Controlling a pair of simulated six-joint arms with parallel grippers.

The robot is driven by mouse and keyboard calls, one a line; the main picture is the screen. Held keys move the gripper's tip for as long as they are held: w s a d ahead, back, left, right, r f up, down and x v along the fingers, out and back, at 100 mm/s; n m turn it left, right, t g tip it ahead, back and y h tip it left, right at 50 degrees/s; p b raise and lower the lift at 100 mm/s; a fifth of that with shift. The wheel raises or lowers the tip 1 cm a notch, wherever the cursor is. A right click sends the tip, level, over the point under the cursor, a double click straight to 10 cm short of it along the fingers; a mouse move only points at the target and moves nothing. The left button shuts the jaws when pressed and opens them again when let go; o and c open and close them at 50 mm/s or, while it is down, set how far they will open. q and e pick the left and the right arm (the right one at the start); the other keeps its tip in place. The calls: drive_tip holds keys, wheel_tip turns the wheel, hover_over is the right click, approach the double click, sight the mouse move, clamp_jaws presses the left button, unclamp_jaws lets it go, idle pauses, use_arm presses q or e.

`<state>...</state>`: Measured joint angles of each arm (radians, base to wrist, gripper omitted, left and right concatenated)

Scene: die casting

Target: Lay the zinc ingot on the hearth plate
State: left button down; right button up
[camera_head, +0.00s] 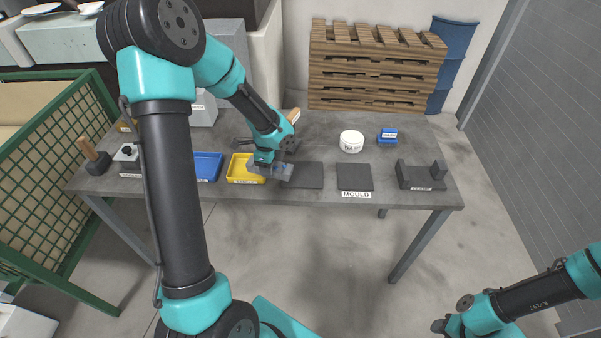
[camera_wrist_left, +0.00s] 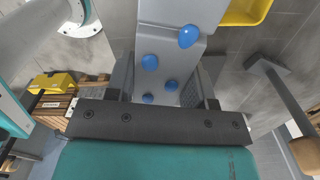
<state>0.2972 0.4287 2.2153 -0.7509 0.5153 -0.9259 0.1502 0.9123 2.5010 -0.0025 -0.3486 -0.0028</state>
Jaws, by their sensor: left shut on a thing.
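My left gripper (camera_head: 268,163) is shut on a grey metal bar, the zinc ingot (camera_head: 272,172), above the front of the workbench. The ingot also shows in the left wrist view (camera_wrist_left: 172,45) between the fingers (camera_wrist_left: 165,88), with several blue spots on its face. In the head view the ingot is over the right part of the yellow tray, close to the left edge of a dark flat plate (camera_head: 305,176). I can read no label on this plate; it may be the hearth plate. My right gripper (camera_head: 448,327) is at the lower right, away from the bench; its jaws are unclear.
A dark plate labelled MOULD (camera_head: 355,176) lies to the right, then a dark bracket-like fixture (camera_head: 422,176). A white tub (camera_head: 351,141) and blue box (camera_head: 387,135) stand behind. The yellow tray (camera_head: 237,170) and blue tray (camera_head: 207,166) are to the left.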

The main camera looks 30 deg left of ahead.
use_arm(q)
drive_tip(key=s+d+m, duration=0.2)
drive_tip(key=d+m, duration=0.1)
drive_tip(key=d, duration=0.5)
drive_tip(key=s+d+r+m, duration=0.1)
drive_tip(key=s+d+m, duration=0.2)
drive_tip(key=d, duration=0.5)
hover_over(303, 173)
drive_tip(key=shift+s+d+f, duration=0.2)
drive_tip(key=shift+s+f, duration=0.2)
drive_tip(key=shift+f, duration=0.3)
drive_tip(key=shift+w+a+f, duration=0.1)
drive_tip(key=shift+w+a, duration=0.15)
drive_tip(key=shift+w, duration=0.2)
drive_tip(key=shift+s+f, duration=0.1)
drive_tip(key=shift+f, duration=1.6)
drive_tip(key=shift+f, duration=0.1)
